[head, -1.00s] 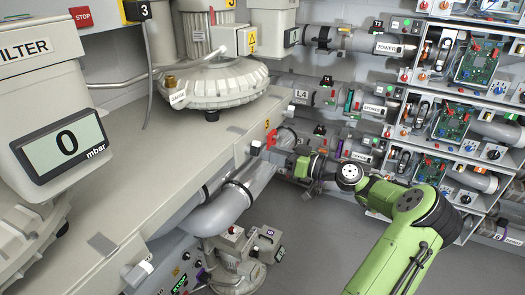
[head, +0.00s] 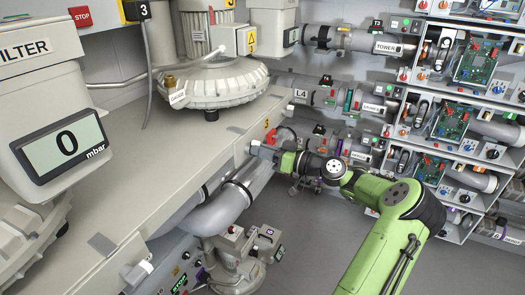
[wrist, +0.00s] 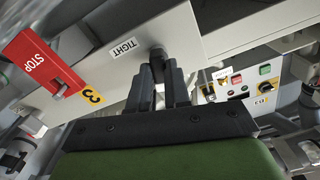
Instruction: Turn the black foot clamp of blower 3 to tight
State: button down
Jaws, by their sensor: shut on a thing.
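Blower 3 (head: 212,82) is the pale round housing on the bench in the head view. Its black foot clamp (wrist: 157,56) shows in the wrist view as a small dark piece at the bench edge. My gripper (wrist: 162,72) has its two dark fingers closed around it; the fingers hide most of the clamp, so its exact angle cannot be told. A white TIGHT label (wrist: 124,47) is just left of the clamp. In the head view my gripper (head: 257,150) is at the bench's front edge, below the yellow 3 tag.
Grey pipes (head: 222,207) run under the bench edge. Electronics racks (head: 455,120) stand at the right. The floor (head: 320,235) below my arm is clear.

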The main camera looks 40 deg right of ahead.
jog(key=shift+w+d+f+m+p, duration=0.1)
jog(key=shift+f+m+p, duration=0.05)
jog(key=shift+m+p, duration=1.95)
jog(key=shift+s+d+f+m+p, duration=0.1)
jog(key=shift+m+p, duration=1.3)
jog(key=shift+m, duration=1.45)
jog(key=shift+w+d+f+m+p, duration=0.1)
jog(key=shift+f+m+p, duration=0.05)
jog(key=shift+m+p, duration=1.95)
jog(key=shift+m+b, duration=0.35)
jog(key=shift+m, duration=0.2)
jog(key=c, duration=1.1)
grip_release()
